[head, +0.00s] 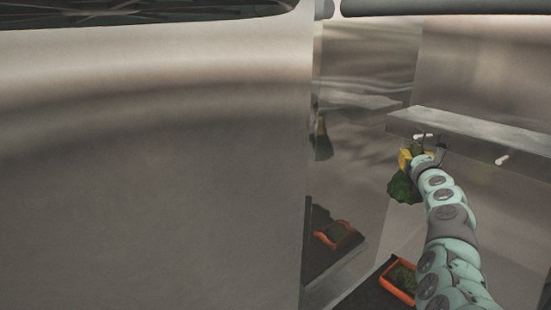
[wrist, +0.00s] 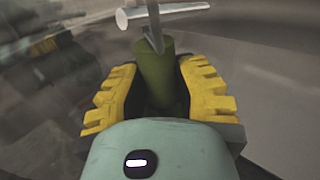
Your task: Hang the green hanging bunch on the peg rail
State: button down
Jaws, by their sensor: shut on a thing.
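The green hanging bunch (head: 403,187) hangs leafy end down below my gripper (head: 411,158) in the head view. In the wrist view my gripper (wrist: 158,88) has its yellow fingers on either side of the bunch's green stem (wrist: 158,68). A thin grey hook or loop (wrist: 152,25) rises from the top of the stem. The peg rail (head: 470,130) is a grey metal ledge on the wall at right, with a pale peg (head: 502,160) sticking out. A pale peg (wrist: 165,14) shows just behind the hook in the wrist view; I cannot tell whether they touch.
An orange tray (head: 398,283) with green contents sits on a dark surface below the bunch. Another orange tray (head: 338,233), perhaps a reflection, shows to its left. A large metal panel (head: 150,160) fills the left side. Free air lies around the bunch.

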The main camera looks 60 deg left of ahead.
jog(key=shift+w+a+b, duration=0.1)
jog(key=shift+w+b, duration=0.35)
jog(key=shift+w+f+b, duration=0.4)
jog(key=shift+w+b, duration=0.1)
jog(key=shift+b, duration=0.15)
jog(key=c, duration=0.7)
grip_release()
jog(key=shift+c, duration=0.2)
jog(key=shift+s, duration=0.1)
